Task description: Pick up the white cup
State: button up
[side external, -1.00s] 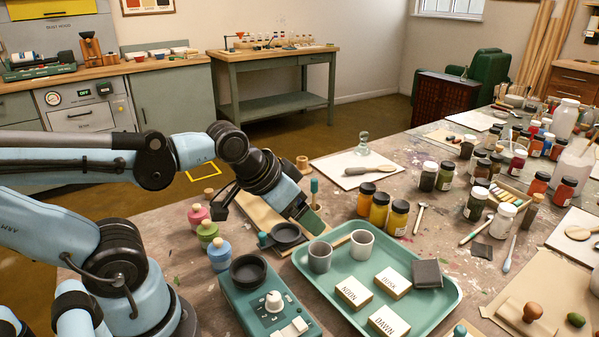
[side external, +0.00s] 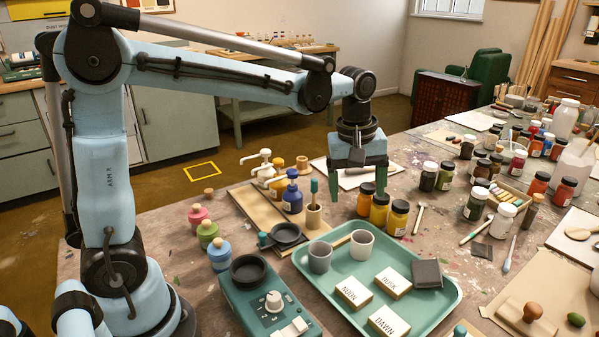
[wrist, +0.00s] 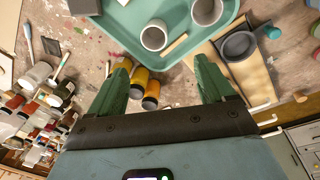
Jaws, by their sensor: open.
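The white cup (side external: 361,246) stands upright at the back edge of the teal tray (side external: 437,305). It also shows in the wrist view (wrist: 154,36), with its open mouth visible. A grey cup (side external: 320,259) stands to its left and shows in the wrist view (wrist: 207,10) too. My gripper (side external: 357,191) is open and empty, fingers pointing down. In the side view it appears above and behind the white cup, apart from it. In the wrist view, the cup lies beyond the gap between the green fingertips (wrist: 163,62).
Amber jars (side external: 379,209) stand close behind the tray, near the right finger. Labelled blocks (side external: 354,291) and a dark square block (side external: 427,273) lie on the tray. A blue pump bottle (side external: 292,197) and a black dish (side external: 286,234) are to the left.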

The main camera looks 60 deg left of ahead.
notch_tip(320, 180, down, 2)
jog(key=w+n+g, duration=0.1)
jog(key=w+n, duration=0.2)
send_over(363, 238)
jog(key=s+d, duration=0.1)
notch_tip(363, 238, down, 7)
jog(key=shift+s+r, duration=0.15)
jog(key=shift+s+d+f, duration=0.15)
jog(key=shift+f, duration=2.5)
jog(key=c, duration=1.1)
jog(key=shift+r, duration=0.15)
jog(key=shift+c, duration=0.2)
